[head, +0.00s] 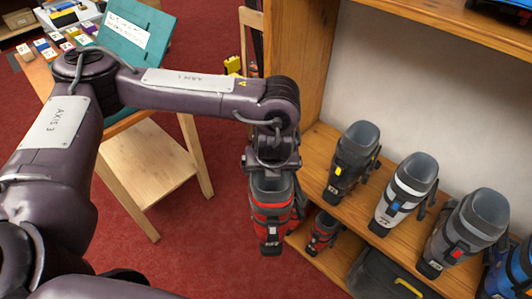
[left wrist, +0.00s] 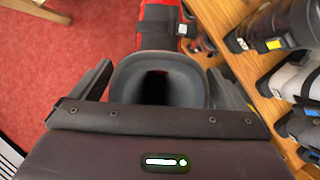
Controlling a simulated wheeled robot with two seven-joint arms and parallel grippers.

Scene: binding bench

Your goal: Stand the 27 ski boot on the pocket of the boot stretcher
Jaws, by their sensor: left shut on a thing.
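My left gripper (head: 271,168) is shut on the grey upper cuff of a red and black ski boot (head: 271,218). The boot hangs roughly upright, toe low, in front of the wooden shelf unit. Its small size label is too blurred to read with certainty. In the left wrist view, the boot's grey liner opening (left wrist: 155,72) sits between the two fingers of my left gripper (left wrist: 158,92), with the red toe beyond it. I cannot make out a boot stretcher or its pocket in either view. My right gripper is not in view.
Black, white and grey boots (head: 353,162) (head: 404,190) (head: 467,231) stand on the wooden shelf (head: 386,242). A smaller red boot (head: 322,232) is on the lower shelf, near a dark case (head: 385,275). A wooden stand (head: 150,160) is at left. Red carpet (head: 222,200) lies open between.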

